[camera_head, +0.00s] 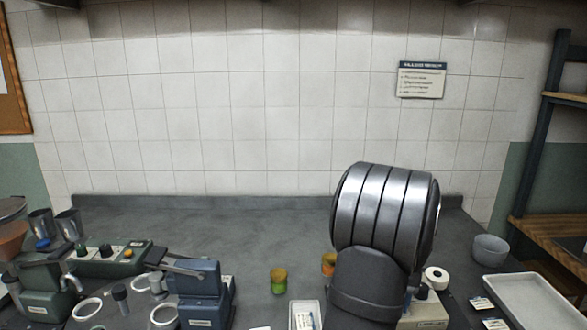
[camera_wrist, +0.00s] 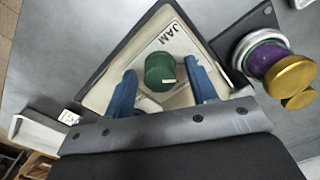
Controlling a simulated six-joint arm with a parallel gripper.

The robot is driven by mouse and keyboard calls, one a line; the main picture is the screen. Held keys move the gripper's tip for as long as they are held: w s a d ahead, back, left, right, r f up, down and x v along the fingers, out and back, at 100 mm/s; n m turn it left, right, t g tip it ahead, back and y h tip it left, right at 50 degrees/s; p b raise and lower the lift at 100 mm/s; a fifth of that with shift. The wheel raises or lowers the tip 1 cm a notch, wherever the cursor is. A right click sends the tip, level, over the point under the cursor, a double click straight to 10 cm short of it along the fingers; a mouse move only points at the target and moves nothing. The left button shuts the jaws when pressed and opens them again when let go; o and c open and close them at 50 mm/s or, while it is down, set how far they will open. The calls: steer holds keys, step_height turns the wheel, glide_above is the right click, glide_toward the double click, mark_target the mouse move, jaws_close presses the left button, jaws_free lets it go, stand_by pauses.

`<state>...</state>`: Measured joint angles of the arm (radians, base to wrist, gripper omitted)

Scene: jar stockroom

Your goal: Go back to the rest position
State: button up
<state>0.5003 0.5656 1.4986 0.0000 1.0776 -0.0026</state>
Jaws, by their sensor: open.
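My gripper (camera_wrist: 160,66) shows in the wrist view with two blue fingers spread apart. It is open. A jar-like round thing with a dark green top (camera_wrist: 160,75) is seen between the fingers, with gaps to both sides. It stands in a pale tray (camera_wrist: 180,38) marked JAM. I cannot tell how far the fingertips are above it. In the head view my arm hides the gripper and what lies beneath it.
A purple jar with a gold lid (camera_wrist: 290,75) is at the right in the wrist view. In the head view, a small orange and green jar (camera_head: 279,280), a grey bowl (camera_head: 490,248) and a white tray (camera_head: 530,300) stand around. Bench devices (camera_head: 110,259) fill the left. The back counter is clear.

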steer(key=m, duration=1.3)
stand_by(0.5)
steer(key=o, duration=1.1)
steer(key=shift+c, duration=0.2)
steer(key=s+d+r+n+t+h, duration=0.1)
steer(key=d+r+n+t, duration=0.15)
steer(key=r+n, duration=0.65)
steer(key=s+d+r+n+t+h, duration=0.15)
steer(key=d+r+n, duration=0.25)
steer(key=r+n, duration=0.5)
steer(key=x, duration=0.9)
steer(key=shift+w+a+f, duration=0.25)
steer(key=shift+f, duration=0.15)
